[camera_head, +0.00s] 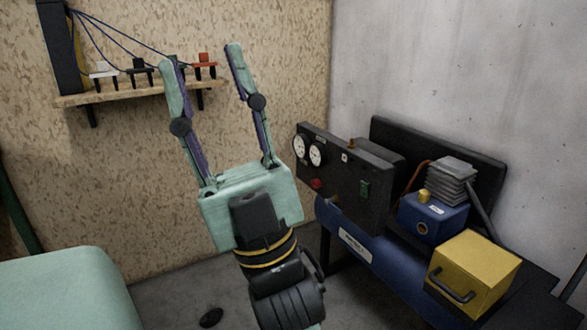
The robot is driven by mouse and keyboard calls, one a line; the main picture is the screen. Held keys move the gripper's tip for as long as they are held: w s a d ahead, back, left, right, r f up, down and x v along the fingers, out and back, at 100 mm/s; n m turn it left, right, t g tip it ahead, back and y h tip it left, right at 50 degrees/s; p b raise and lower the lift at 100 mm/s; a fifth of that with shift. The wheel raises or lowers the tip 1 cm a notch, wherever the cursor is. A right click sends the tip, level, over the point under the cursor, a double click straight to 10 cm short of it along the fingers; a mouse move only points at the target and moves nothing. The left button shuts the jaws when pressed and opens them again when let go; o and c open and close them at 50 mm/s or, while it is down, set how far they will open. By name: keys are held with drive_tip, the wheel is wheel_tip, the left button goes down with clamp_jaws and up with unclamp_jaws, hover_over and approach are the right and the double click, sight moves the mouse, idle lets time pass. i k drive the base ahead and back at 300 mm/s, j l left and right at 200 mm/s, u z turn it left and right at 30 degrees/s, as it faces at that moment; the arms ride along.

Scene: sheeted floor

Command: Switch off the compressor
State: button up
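The compressor stands at the right in the head view, with a dark control panel (335,178), a blue tank (365,248) and a blue motor block with a grey finned head (452,182). The panel carries two white gauges, a red knob or button (316,184) and a green switch (364,189). Whether the switch is on or off is too small to tell. My gripper (200,54) is open and empty, its two fingers pointing up, left of the panel and apart from it.
A yellow box with a handle (473,271) sits at the compressor's right end. A wooden shelf (130,94) with small clamp-like items and dark cables hangs on the chipboard wall behind my gripper. A grey wall stands behind the compressor. Some floor (170,287) shows at the lower left.

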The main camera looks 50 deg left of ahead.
sight(364, 186)
drive_tip(key=u, duration=1.2)
